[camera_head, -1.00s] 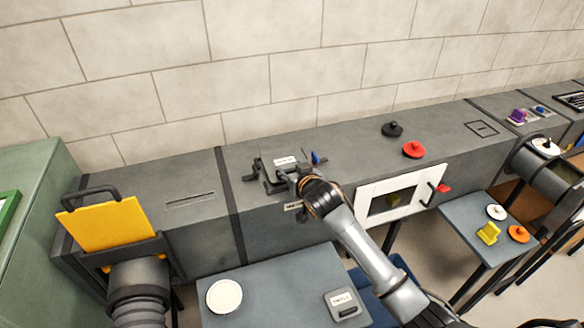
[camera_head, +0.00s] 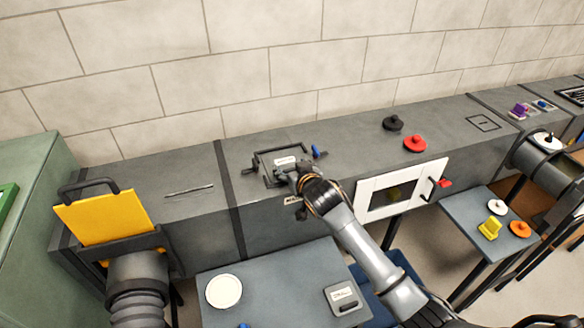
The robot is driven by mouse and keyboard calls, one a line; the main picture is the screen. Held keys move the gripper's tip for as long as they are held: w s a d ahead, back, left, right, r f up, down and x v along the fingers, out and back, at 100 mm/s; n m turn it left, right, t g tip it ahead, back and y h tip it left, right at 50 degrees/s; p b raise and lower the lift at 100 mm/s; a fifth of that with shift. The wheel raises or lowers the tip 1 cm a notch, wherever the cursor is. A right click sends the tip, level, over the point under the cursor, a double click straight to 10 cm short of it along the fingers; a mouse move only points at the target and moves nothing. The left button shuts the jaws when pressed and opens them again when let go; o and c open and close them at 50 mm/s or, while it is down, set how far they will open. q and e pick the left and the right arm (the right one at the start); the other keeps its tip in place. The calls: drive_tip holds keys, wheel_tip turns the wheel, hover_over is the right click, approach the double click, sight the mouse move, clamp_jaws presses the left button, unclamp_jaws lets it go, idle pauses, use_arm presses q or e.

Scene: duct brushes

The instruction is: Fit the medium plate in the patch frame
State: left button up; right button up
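The patch frame (camera_head: 262,178) is a dark raised frame on top of the grey duct, with a blue-ended lever (camera_head: 317,152) at its far right. A grey plate with a white label (camera_head: 284,162) lies within its outline; the label is too small to read, and I cannot tell if the plate is fully down. My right gripper (camera_head: 287,176) is at the near edge of this plate, where its handle would be. The wrist hides its fingers. Another grey labelled plate (camera_head: 343,299) with a dark handle lies on the front table.
The front table (camera_head: 285,278) also holds a white disc (camera_head: 223,291). Black (camera_head: 394,123) and red (camera_head: 415,144) knobbed discs sit on the duct, right of the frame. A white hatch (camera_head: 402,190) is on the duct's front.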

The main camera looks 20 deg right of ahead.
idle(0.3)
drive_tip(key=shift+s, duration=0.2)
drive_tip(key=v, duration=1.2)
drive_tip(key=s+f+n+g, duration=0.1)
drive_tip(key=s+f+g, duration=0.3)
drive_tip(key=s, duration=0.6)
drive_tip(key=s+f+g, duration=0.3)
drive_tip(key=s+f, duration=0.3)
drive_tip(key=s, duration=0.5)
drive_tip(key=s+f+n+g, duration=0.1)
drive_tip(key=s+f+g, duration=0.3)
drive_tip(key=s, duration=0.6)
wheel_tip(320, 180, down, 30)
drive_tip(key=s+b, duration=0.2)
drive_tip(key=s+d+f+g+b, duration=0.1)
drive_tip(key=s+d+f, duration=0.2)
drive_tip(key=s+f, duration=1.2)
drive_tip(key=shift+s+f+g, duration=0.3)
drive_tip(key=shift+s, duration=0.25)
